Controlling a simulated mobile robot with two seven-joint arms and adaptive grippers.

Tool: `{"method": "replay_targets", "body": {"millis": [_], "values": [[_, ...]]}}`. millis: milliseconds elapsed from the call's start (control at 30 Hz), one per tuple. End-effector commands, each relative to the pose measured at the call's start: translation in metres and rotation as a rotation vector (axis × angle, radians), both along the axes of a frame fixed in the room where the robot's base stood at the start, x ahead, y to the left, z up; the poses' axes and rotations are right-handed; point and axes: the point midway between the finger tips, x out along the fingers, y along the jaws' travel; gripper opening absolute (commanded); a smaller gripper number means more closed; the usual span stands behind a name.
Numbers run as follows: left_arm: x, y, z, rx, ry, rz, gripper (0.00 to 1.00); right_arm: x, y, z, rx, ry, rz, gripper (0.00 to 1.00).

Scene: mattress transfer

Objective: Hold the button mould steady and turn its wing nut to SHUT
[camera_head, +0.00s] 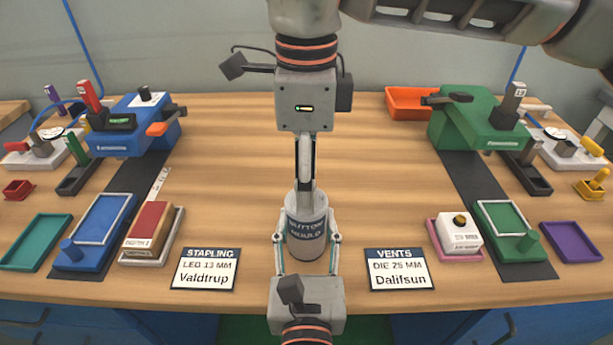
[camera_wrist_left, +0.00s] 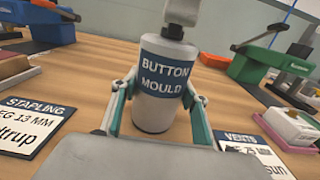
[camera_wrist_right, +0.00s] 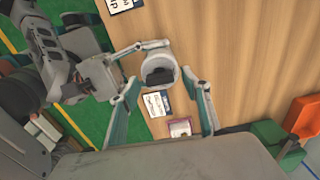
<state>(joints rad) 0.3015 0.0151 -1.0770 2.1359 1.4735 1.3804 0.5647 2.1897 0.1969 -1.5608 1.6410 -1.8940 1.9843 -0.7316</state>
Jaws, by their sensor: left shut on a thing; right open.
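The button mould (camera_head: 306,228) is a grey-white cylinder with a blue "BUTTON MOULD" label, upright on the table. It also shows in the left wrist view (camera_wrist_left: 165,105). My left gripper (camera_head: 306,240) is shut on its sides, one finger at each side. In the right wrist view a dark piece, apparently the wing nut (camera_wrist_right: 160,76), sits on the mould's round top. My right gripper (camera_head: 306,186) points straight down just above the top, its open fingers (camera_wrist_right: 168,88) either side of the nut. Contact cannot be told. No SHUT mark is legible, and the head view hides the nut.
A "STAPLING" card (camera_head: 205,268) lies left of the mould and a "VENTS" card (camera_head: 398,268) right of it. A blue press (camera_head: 130,125) and a green press (camera_head: 475,122) stand further back, with trays around them. The wood behind the mould is clear.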

Motion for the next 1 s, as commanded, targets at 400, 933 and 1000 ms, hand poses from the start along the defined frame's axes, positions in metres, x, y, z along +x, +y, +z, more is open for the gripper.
{"method": "replay_targets", "body": {"millis": [400, 933, 1000], "values": [[0.0001, 0.0001, 0.0031, -0.001, -0.006, 0.000, 0.03, -0.0002, 0.0000, -0.0032, 0.001, -0.002, 0.000, 0.32], [0.0001, 0.0001, 0.0030, -0.001, -0.006, 0.000, 0.03, 0.0001, 0.0000, -0.0029, 0.001, -0.002, -0.058, 0.09], [0.0001, 0.0001, 0.0030, -0.001, -0.006, 0.000, 0.03, 0.0002, 0.0000, -0.0028, 0.001, -0.003, -0.094, 0.09]]}}
